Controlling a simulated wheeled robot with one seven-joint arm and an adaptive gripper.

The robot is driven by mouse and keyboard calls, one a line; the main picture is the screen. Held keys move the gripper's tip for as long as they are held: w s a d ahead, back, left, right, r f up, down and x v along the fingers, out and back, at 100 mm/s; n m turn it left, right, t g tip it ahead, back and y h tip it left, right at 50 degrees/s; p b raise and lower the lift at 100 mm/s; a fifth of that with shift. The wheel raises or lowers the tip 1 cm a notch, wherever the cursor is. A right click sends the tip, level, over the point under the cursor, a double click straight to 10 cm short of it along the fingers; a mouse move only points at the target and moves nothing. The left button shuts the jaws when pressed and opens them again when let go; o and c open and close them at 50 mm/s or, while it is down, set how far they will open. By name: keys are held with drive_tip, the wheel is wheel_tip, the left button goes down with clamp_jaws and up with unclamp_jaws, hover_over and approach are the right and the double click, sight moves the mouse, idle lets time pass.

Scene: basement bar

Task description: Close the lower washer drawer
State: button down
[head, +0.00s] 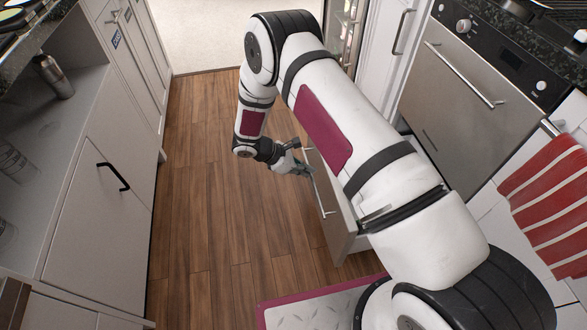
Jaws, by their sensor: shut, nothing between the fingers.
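A grey-fronted lower drawer (333,208) stands pulled out from the cabinets on the right, low over the wood floor. A long metal bar handle (318,190) runs along its front. My gripper (303,170) is at the drawer front near the far part of the handle; it is shut with nothing held. I cannot tell whether it touches the handle or the front. My arm hides most of the drawer's inside and its right side.
An oven (478,85) with a bar handle is at the upper right, and a red striped towel (545,190) hangs nearer. White cabinets (100,205) with a black handle line the left. The wood floor (215,235) between is clear.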

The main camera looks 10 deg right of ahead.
drive_tip(key=shift+d, duration=1.05)
drive_tip(key=d+b, duration=0.2)
drive_tip(key=d, duration=3.4)
drive_tip(key=shift+r, duration=0.1)
drive_tip(key=a+r+p, duration=0.3)
drive_tip(key=a+r, duration=0.3)
drive_tip(key=a, duration=0.5)
drive_tip(key=shift+a+r, duration=0.3)
drive_tip(key=shift+r, duration=0.1)
